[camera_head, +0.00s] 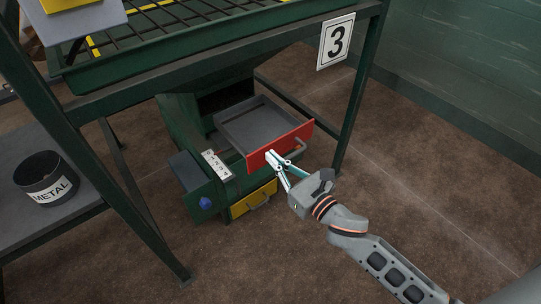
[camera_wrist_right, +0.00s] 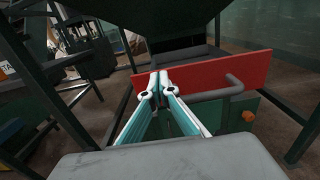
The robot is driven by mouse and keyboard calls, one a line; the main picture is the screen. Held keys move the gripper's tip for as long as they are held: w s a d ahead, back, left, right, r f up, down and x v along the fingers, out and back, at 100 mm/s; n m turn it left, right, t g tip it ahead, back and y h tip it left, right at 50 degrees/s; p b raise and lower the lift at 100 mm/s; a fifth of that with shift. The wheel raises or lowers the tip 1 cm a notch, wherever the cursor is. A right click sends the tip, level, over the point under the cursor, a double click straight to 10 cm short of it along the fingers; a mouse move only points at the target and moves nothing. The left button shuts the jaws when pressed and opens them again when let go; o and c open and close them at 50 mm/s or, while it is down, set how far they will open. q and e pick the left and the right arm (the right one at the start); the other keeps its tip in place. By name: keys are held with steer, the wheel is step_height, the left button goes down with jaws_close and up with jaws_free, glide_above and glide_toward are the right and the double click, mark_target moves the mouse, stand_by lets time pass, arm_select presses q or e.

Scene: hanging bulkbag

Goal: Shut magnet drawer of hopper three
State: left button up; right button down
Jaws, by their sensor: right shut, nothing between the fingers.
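The magnet drawer (camera_head: 262,125) of hopper three is pulled out of its green housing, showing a grey tray with a red front panel (camera_head: 287,147). A grey bar handle (camera_head: 299,146) is on the panel's right part. The sign "3" (camera_head: 336,41) hangs on the frame above. My right gripper (camera_head: 270,156) is shut and empty, with its fingertips at the red front, left of the handle. In the right wrist view the fingertips (camera_wrist_right: 158,76) overlap the red panel (camera_wrist_right: 205,78); contact is hard to tell. The handle (camera_wrist_right: 226,90) is to their right. My left gripper is not in view.
A yellow drawer (camera_head: 254,199) with a handle sits below the red one. A blue knob (camera_head: 205,203) and a numbered white label (camera_head: 216,165) are on the housing's left. A black "METAL" bin (camera_head: 47,179) stands on the left table. Green frame legs flank the hopper; the floor at right is clear.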

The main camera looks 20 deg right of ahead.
steer(key=shift+w+a, duration=0.25)
steer(key=shift+w, duration=0.5)
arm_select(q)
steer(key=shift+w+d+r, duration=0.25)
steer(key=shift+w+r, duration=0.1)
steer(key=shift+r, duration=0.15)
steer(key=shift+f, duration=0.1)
arm_select(e)
steer(key=shift+w+a, duration=0.1)
